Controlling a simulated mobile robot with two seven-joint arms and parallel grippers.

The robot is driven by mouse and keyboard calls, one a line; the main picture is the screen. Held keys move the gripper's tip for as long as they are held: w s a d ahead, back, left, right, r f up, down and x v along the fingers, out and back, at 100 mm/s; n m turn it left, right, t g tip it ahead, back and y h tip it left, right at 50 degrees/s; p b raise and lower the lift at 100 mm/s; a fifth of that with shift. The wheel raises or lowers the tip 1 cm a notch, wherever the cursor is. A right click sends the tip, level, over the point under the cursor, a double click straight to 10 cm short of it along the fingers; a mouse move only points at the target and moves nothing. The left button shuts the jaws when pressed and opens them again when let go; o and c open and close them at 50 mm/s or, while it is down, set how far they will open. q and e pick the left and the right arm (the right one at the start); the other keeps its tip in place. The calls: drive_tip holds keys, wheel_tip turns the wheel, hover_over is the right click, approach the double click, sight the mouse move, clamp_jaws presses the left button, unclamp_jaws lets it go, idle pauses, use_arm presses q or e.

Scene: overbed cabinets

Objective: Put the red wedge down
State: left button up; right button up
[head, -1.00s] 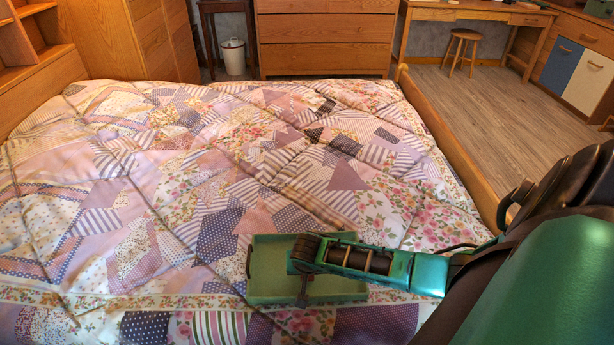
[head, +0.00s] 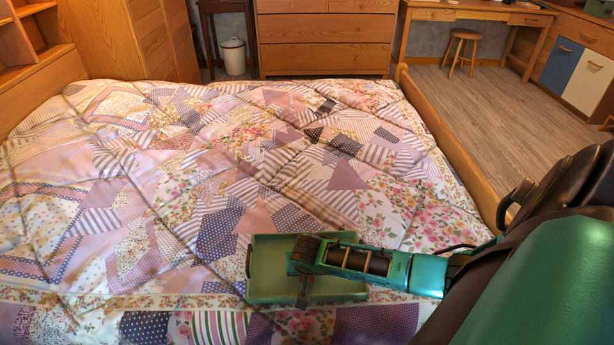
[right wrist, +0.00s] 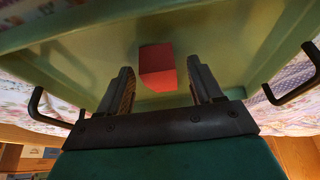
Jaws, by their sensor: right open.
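The red wedge (right wrist: 158,68) shows in the right wrist view, resting on the floor of a green tray (right wrist: 60,55). In the head view the green tray (head: 268,272) lies on the bed, and the wedge is hidden behind my gripper and arm. My right gripper (head: 304,288) is over the tray. In the right wrist view my right gripper (right wrist: 160,88) is open, with one finger on each side of the wedge and gaps between them. My left gripper is not in view.
The tray has dark handles (right wrist: 292,82) at its ends. It sits on a patchwork quilt (head: 200,180) with wide free room to the left and behind. A wooden bed rail (head: 450,145) runs along the right. A dresser (head: 325,38) stands far back.

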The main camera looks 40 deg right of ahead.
drive_tip(key=p+v, duration=0.3)
drive_tip(key=v, duration=0.3)
drive_tip(key=shift+r, duration=0.25)
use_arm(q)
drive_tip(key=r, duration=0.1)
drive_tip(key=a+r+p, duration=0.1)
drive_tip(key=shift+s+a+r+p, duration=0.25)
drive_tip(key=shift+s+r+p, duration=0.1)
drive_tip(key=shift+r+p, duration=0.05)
use_arm(e)
drive_tip(key=s+a+r+n+t+y, duration=0.3)
drive_tip(key=a+r+n, duration=0.2)
drive_tip(key=a, duration=0.3)
drive_tip(key=s+a+r+n+t+y, duration=0.2)
drive_tip(key=s+a+r+n+t, duration=0.1)
drive_tip(key=a, duration=0.5)
drive_tip(key=r+n+t, duration=0.1)
drive_tip(key=r+n, duration=0.1)
drive_tip(key=shift+s+n+y, duration=0.3)
drive_tip(key=shift+s+y, duration=0.1)
